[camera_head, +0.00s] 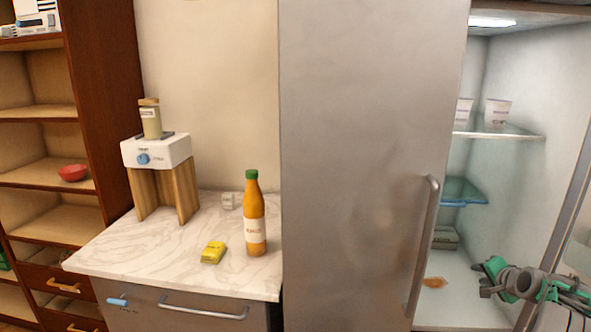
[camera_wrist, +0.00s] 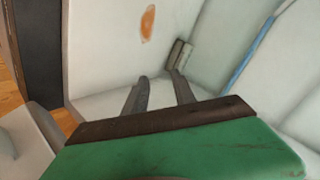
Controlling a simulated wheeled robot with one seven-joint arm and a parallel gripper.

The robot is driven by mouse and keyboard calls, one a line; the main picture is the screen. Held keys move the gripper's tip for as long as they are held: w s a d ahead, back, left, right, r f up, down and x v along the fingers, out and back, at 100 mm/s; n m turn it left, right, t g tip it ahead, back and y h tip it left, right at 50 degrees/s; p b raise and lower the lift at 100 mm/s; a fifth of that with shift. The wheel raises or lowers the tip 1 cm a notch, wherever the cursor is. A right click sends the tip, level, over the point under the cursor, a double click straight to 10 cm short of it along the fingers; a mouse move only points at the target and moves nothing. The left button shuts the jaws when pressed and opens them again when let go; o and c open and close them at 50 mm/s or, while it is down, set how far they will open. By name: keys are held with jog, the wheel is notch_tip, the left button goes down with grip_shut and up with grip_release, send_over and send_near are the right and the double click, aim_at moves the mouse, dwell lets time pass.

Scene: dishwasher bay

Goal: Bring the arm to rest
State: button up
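My gripper (camera_head: 485,279) is at the lower right of the head view, in front of the open fridge, near its bottom panel. In the wrist view my gripper (camera_wrist: 160,88) has its two fingers apart with nothing between them. My arm reaches in from the right edge of the head view, and most of it is out of frame.
The fridge door (camera_head: 370,150) stands beside the opening, its handle (camera_head: 423,245) left of my gripper. An orange-brown patch (camera_head: 434,282) lies on the fridge floor. A glass shelf (camera_head: 510,135) holds cups.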

jog(key=s+a+f+n+g+y, duration=0.15)
jog(key=s+a+f+g, duration=0.25)
jog(key=s+f, duration=0.4)
jog(key=s+a+f+n+g+y, duration=0.1)
jog(key=s+a+f+n+g, duration=0.2)
jog(key=s+f, duration=0.55)
jog(key=s+a+r+n+g+y, duration=0.15)
jog(key=s+a+g, duration=0.25)
jog(key=s+a, duration=0.7)
jog(key=s+a+r+n+g+h, duration=0.1)
jog(key=s+a+r, duration=0.15)
jog(key=a, duration=0.35)
jog(key=s+a+r+n, duration=0.1)
jog(key=s+a+r, duration=0.15)
jog(key=a, duration=0.35)
jog(key=w+a+r+n+t, duration=0.2)
jog(key=a+r+n, duration=0.1)
jog(key=a+r, duration=0.2)
jog(key=w+a+r+n+t, duration=0.2)
jog(key=a+r, duration=0.3)
jog(key=a, duration=0.4)
jog(key=shift+w+a+r+n+h, duration=0.15)
jog(key=shift+w+r+n+h, duration=0.1)
jog(key=shift+n+h, duration=0.2)
